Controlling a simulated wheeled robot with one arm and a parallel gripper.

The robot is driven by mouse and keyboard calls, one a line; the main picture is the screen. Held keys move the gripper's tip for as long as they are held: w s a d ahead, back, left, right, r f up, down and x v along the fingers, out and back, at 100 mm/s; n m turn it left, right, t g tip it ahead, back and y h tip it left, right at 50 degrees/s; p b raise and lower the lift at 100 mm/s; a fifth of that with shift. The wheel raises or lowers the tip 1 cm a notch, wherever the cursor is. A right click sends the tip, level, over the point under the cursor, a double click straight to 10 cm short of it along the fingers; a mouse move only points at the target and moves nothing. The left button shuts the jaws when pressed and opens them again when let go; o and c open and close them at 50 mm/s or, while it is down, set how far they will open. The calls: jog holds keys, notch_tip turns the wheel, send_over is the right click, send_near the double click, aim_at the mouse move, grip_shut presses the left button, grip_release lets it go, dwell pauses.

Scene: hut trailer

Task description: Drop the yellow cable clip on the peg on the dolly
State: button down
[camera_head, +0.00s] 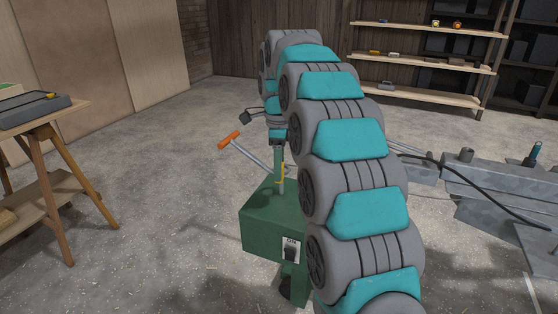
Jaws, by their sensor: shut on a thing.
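The dolly is a green box-like body (262,218) with a grey tow bar and an orange handle (229,139), standing on the floor at the middle of the view. A thin upright peg (279,158) rises from its top. The yellow cable clip (283,174) shows as a small yellow piece at the peg's lower part; I cannot tell whether it is around the peg or beside it. My gripper (277,143) is just above, shut on the clip. Its fingers are tiny here and partly hidden by my grey and teal arm.
A wooden trestle table (62,125) with a grey tray (30,107) stands at the left. Wooden shelves (425,60) with small objects stand at the back right. Grey metal trailer parts (490,190) and a black cable lie at the right. Open concrete floor lies left of the dolly.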

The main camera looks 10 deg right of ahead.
jog(key=shift+f+b, duration=1.35)
jog(key=shift+f, duration=2.35)
jog(key=shift+c, duration=1.7)
grip_release()
jog(key=shift+r, duration=0.1)
